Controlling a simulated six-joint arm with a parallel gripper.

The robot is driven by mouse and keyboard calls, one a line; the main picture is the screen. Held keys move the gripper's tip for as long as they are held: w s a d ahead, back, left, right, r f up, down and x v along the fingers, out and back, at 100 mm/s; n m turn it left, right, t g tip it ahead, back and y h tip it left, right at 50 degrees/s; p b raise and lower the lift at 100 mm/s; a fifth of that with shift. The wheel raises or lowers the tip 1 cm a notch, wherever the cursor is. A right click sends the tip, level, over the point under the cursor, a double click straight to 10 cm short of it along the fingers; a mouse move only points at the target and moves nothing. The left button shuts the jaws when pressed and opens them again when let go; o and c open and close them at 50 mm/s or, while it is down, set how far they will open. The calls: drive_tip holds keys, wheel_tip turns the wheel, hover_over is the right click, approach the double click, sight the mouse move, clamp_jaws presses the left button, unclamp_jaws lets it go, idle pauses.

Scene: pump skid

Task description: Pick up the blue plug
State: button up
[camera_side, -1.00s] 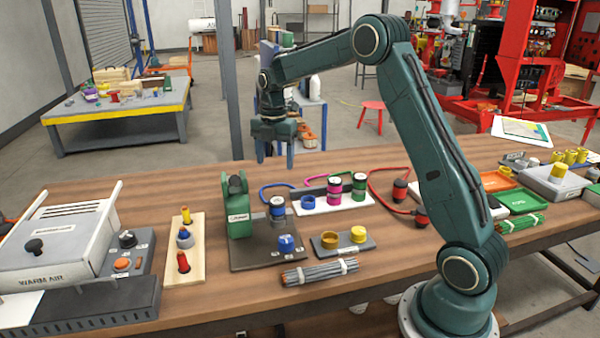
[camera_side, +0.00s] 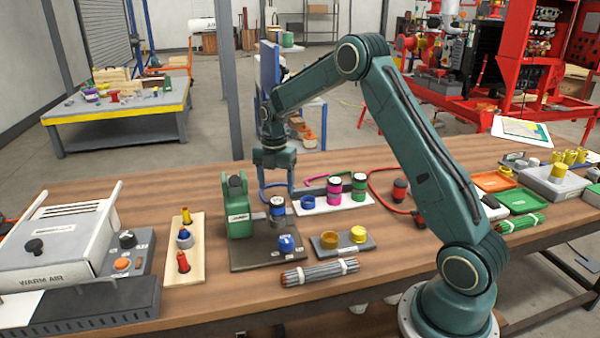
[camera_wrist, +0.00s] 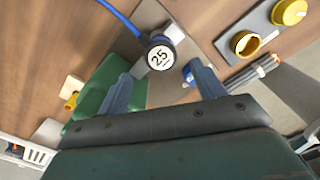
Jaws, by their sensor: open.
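The blue plug (camera_side: 277,207) stands upright on the dark plate of the green pump, with a blue cord running from it. In the wrist view its round white top, marked 25 (camera_wrist: 160,57), lies between and just beyond my fingers. My gripper (camera_side: 277,187) is open, pointing down, a little above and behind the plug. In the wrist view my two spread fingers (camera_wrist: 160,76) hold nothing. The lower part of the plug is largely hidden in the wrist view.
The green pump body (camera_side: 237,207) is close on the left. A blue fitting (camera_side: 286,244) sits on the plate in front. A white tray (camera_side: 335,205) with magenta and green plugs is at right. A grey block with yellow parts (camera_side: 342,243) is at front right.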

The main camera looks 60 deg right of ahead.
sight(277, 200)
drive_tip(key=shift+f, duration=0.75)
drive_tip(key=shift+d+f, duration=0.1)
drive_tip(key=shift+f, duration=2.5)
drive_tip(key=c, duration=1.3)
drive_tip(key=shift+o, duration=0.2)
drive_tip(key=shift+r, duration=0.2)
wheel_tip(277, 200, up, 20)
